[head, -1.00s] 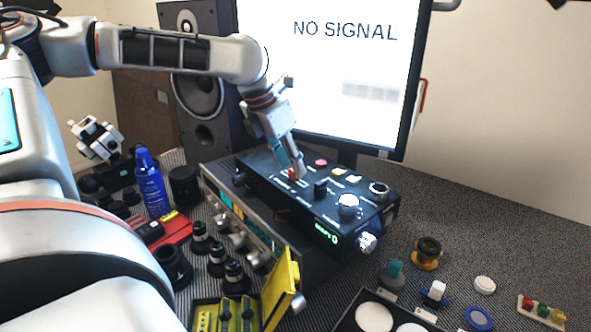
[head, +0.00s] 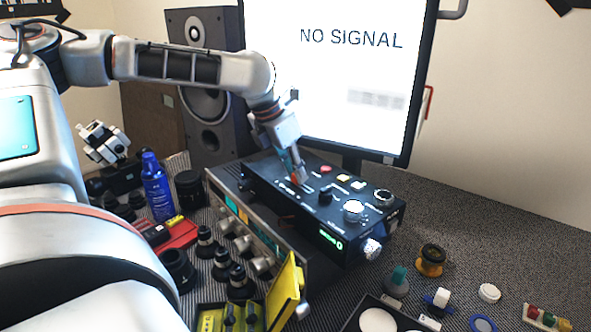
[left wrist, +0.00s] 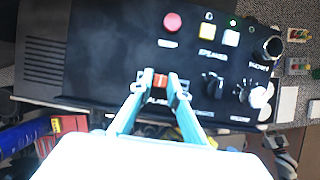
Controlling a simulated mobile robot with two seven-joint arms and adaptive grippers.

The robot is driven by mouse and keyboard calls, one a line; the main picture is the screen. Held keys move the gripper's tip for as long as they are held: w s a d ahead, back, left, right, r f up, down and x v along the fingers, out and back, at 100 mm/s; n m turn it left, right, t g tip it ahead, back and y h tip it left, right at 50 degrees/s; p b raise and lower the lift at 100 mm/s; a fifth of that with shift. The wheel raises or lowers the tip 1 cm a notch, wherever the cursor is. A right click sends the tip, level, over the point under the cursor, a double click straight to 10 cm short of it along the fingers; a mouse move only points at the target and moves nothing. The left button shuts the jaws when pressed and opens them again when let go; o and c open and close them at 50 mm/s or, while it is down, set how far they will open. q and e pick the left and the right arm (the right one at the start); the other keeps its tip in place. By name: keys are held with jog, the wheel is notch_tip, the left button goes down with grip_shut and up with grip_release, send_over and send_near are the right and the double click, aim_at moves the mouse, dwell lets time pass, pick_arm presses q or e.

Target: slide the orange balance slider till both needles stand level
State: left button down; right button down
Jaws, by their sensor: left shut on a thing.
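The orange balance slider (left wrist: 161,81) sits on the top panel of the black control box (left wrist: 100,60). My left gripper (left wrist: 161,78) is shut on the slider, with one teal finger on each side of it. In the head view the same gripper (head: 298,181) reaches down onto the box, and its fingers partly cover the slider and its slot. The needles cannot be made out in either view. A silver unit with lit windows (head: 246,222) stands at the box's left side. My right gripper is not in view.
On the panel, a red button (left wrist: 172,22), pale square buttons (left wrist: 207,33) and a black knob (left wrist: 212,84) stand near the fingers. A monitor (head: 350,75) rises behind the box. A yellow flap (head: 285,290) and small parts lie in front.

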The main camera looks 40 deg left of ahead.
pick_arm(q)
jog(key=shift+a, duration=0.2)
jog(key=c, duration=1.9)
grip_release()
jog(key=v, duration=1.2)
jog(key=shift+w, duration=0.1)
